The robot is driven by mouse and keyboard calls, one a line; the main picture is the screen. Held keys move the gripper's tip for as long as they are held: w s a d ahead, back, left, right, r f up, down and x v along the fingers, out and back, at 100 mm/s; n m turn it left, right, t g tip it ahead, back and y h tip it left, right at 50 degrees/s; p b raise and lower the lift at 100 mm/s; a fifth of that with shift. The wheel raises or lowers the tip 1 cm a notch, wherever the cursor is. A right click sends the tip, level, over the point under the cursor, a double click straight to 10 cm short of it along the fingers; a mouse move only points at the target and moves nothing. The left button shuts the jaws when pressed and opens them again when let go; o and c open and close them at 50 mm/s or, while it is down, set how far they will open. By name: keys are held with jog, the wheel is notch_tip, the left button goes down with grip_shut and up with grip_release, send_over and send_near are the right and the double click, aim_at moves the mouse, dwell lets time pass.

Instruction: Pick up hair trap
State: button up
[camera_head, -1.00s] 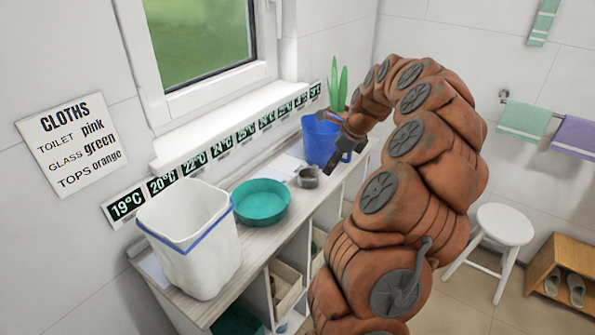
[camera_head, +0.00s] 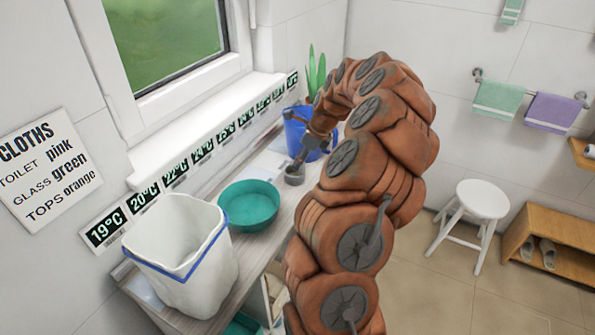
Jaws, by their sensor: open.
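A small round grey cup (camera_head: 294,177), the likely hair trap, stands on the long counter (camera_head: 262,243) between the teal basin and the blue bucket. My gripper (camera_head: 299,163) points down at the cup and overlaps its upper part in this view. The gripper is open. The fingertips are small and dark here, so I cannot tell whether they touch the cup or are just above it. My arm arches over from the right.
A teal basin (camera_head: 250,205) and a white bin (camera_head: 170,250) with a blue rim stand left of the cup. A blue bucket (camera_head: 303,138) stands close behind the gripper, with a plant (camera_head: 316,70) beyond. A white stool (camera_head: 472,205) is on the floor at right.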

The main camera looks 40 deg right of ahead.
jog(key=shift+p+x, duration=0.4)
jog(key=shift+x, duration=1.1)
jog(key=shift+s, duration=0.1)
jog(key=shift+c, duration=0.4)
grip_shut()
